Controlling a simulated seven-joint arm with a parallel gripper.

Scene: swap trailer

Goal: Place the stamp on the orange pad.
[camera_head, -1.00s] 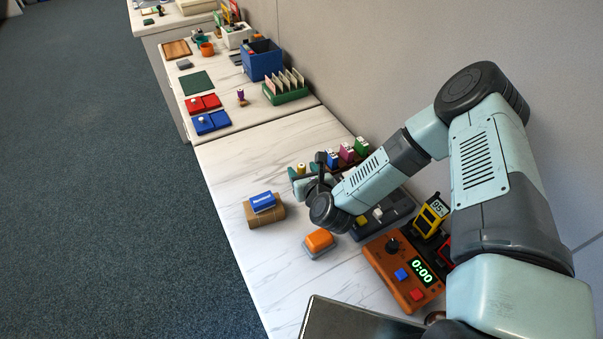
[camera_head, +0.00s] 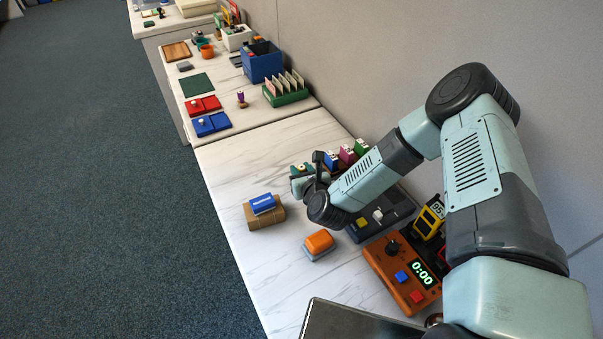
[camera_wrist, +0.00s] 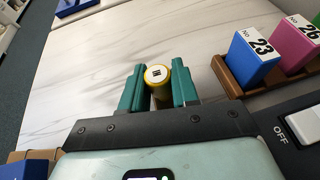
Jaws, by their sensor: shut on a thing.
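My gripper (camera_wrist: 158,98) has teal fingers shut on a yellow cylinder (camera_wrist: 158,91) with a round white top bearing a dark mark; I take it for the stamp. Its lower end is hidden, so I cannot tell whether it touches the table. In the head view my gripper (camera_head: 302,171) is beyond the orange pad, at the far side of the near table. The orange pad (camera_head: 319,240) is a rounded orange block on a grey base. It lies apart from my gripper, nearer the front, and is not in the wrist view.
A brown rack (camera_wrist: 233,76) with numbered blue and pink blocks stands right of my gripper. A brown box (camera_head: 265,218) with a blue item on top lies left of the orange pad. An orange timer (camera_head: 402,275) and dark switch box (camera_head: 392,214) are right. The table's left part is clear.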

